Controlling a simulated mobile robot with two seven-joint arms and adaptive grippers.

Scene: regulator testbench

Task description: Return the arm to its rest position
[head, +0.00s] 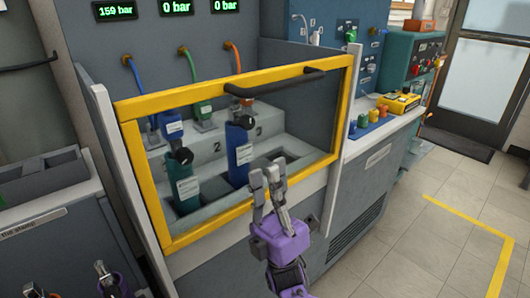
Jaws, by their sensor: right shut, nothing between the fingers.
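My right gripper (268,183) has a purple body and grey fingers. It is shut and empty, in front of the lower right part of the yellow-framed window of the test bench (232,82). The picture does not show whether it touches the frame. Inside, a blue cylinder (240,152) with a dark top stands near the number 2, and a teal cylinder (187,188) stands to its left. My left gripper cannot be made out.
A black handle bar (275,83) runs along the window's top edge. A side counter (378,136) holds coloured knobs and a yellow device (399,102). A grey cabinet stands left, with purple and dark parts cut off below. Tiled floor (425,245) is open at right.

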